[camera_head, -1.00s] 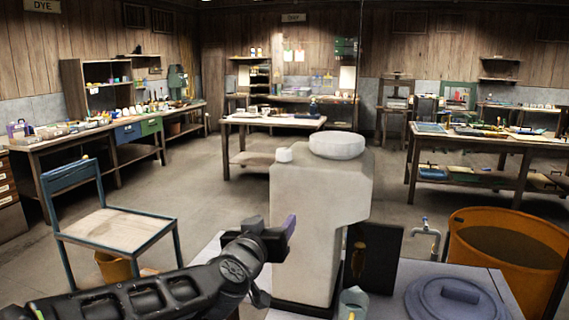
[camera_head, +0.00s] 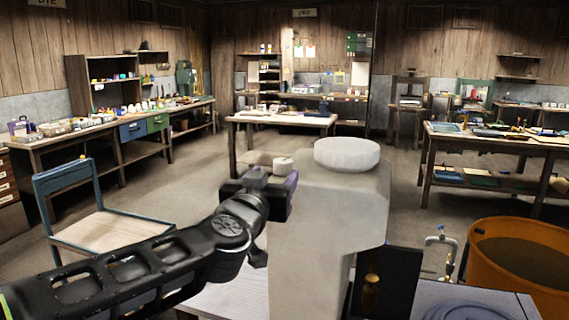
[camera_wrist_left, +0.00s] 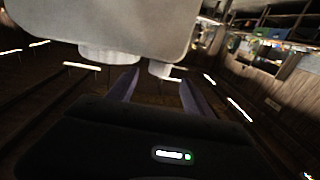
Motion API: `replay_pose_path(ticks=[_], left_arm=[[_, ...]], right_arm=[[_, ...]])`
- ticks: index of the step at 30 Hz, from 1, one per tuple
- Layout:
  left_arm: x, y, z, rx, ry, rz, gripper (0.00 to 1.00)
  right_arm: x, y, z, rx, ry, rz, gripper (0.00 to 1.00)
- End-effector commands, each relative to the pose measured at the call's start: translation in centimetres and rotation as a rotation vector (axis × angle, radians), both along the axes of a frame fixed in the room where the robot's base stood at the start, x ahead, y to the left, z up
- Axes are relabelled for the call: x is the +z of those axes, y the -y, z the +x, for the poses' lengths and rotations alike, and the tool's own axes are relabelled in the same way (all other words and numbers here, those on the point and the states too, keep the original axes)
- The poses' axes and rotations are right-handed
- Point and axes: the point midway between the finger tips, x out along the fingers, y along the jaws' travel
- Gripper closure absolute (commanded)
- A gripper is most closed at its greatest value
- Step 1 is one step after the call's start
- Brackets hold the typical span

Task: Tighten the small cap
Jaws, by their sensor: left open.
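The large white-grey mould (camera_head: 325,215) stands upright on the bench. A wide round cap (camera_head: 346,154) sits on its top, and the small cap (camera_head: 283,163) sits to the left of it. My left gripper (camera_head: 282,184) is at the mould's upper left, close below the small cap in the picture. In the left wrist view, my left gripper's purple fingers (camera_wrist_left: 160,80) are open, with the small cap (camera_wrist_left: 160,69) between their tips. I cannot tell whether they touch it. The wide cap (camera_wrist_left: 110,53) shows to its left there. My right gripper is not in view.
A blue-framed chair (camera_head: 110,225) stands at left. An orange tub (camera_head: 515,265) and a tap (camera_head: 441,245) are at right. A dark panel (camera_head: 400,285) stands beside the mould. Worktables line the room behind, with open floor between.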

Motion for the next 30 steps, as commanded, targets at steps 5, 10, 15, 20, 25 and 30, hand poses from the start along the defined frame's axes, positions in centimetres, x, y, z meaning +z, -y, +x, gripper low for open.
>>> replay_pose_path(ticks=[5,10,15,20,25,30], left_arm=[[0.0,0.0,0.1,0.000,-0.001,0.000,0.41],[-0.1,0.3,1.4,0.000,-0.001,0.000,0.41],[-0.1,0.9,3.8,0.000,-0.003,0.001,0.41],[-0.1,1.4,6.2,0.001,-0.002,0.000,0.41],[-0.1,1.8,7.5,-0.001,-0.002,0.000,0.41],[0.0,1.8,7.6,0.000,0.000,0.000,0.41]], right_arm=[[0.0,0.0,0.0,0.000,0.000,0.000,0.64],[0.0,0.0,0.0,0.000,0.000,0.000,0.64],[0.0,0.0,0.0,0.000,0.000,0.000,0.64],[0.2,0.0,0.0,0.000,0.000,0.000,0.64],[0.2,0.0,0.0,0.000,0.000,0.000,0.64],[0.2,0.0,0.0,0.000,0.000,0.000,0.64]])
